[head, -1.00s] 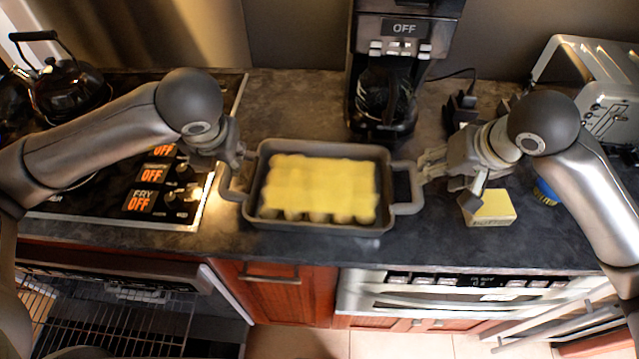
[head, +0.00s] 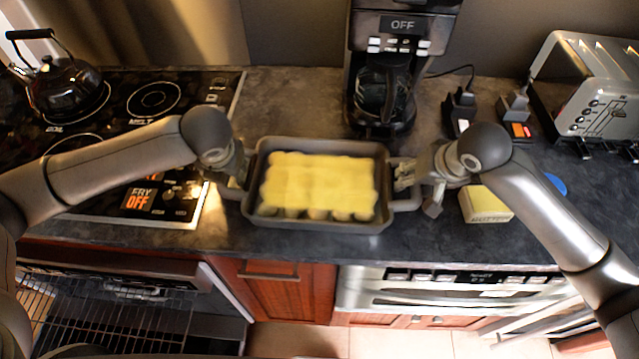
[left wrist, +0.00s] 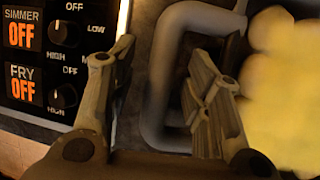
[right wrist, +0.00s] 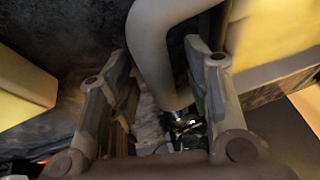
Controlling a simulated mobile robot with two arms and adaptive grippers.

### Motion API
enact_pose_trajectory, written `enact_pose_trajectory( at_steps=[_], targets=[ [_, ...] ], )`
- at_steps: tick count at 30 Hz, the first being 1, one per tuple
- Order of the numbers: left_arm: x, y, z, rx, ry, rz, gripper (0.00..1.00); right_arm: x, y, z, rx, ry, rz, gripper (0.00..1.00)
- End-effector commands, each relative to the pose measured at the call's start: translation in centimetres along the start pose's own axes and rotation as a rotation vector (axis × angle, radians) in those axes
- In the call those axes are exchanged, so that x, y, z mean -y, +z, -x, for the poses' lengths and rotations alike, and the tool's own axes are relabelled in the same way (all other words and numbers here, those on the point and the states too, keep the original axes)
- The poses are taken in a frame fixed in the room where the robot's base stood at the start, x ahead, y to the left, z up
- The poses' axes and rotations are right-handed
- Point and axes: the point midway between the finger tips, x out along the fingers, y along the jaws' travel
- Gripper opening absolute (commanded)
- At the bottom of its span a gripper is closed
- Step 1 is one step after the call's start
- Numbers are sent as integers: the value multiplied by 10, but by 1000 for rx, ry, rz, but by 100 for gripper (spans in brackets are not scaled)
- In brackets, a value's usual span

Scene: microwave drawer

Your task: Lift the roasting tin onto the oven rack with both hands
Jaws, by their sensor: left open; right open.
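The grey roasting tin (head: 318,226), filled with yellow food, sits level on the dark counter in the head view. My left gripper (head: 236,172) is open at the tin's left handle; the left wrist view shows that handle (left wrist: 162,75) between its spread fingers. My right gripper (head: 410,174) is open at the right handle (head: 408,204); the right wrist view shows this handle (right wrist: 150,45) reaching between its fingers. Whether any finger touches a handle I cannot tell. The wire oven rack (head: 100,325) shows at the lower left, below counter level, partly hidden by my left arm.
A coffee maker (head: 400,35) stands behind the tin. A yellow butter box (head: 486,204) lies close to my right gripper. A toaster (head: 590,85) is at the back right. The stovetop with a kettle (head: 64,92) is left. Counter in front of the tin is clear.

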Motion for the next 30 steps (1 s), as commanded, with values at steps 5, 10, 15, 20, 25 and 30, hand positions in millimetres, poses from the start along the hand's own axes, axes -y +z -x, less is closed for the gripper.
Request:
enact_pose_trajectory(
  at_steps=[5, 10, 15, 20, 25, 30],
  targets=[
    [0, 0, -6, 1, 0, -1, 45, 0, 0, -6, 0, 0, 1, 45],
    [0, 0, -6, 1, 0, -1, 45, 0, 0, -6, 0, 0, 1, 45],
    [0, 0, -5, 1, 0, -1, 30, 0, 0, -6, 0, 0, 1, 30],
    [0, 0, -5, 1, 0, -1, 9, 0, 0, -5, 0, 0, 1, 9],
    [0, 0, -5, 1, 0, -1, 0, 0, 0, -5, 0, 0, 1, 0],
    [0, 0, -5, 1, 0, -1, 0, 0, 0, -5, 0, 0, 1, 0]
  ],
)
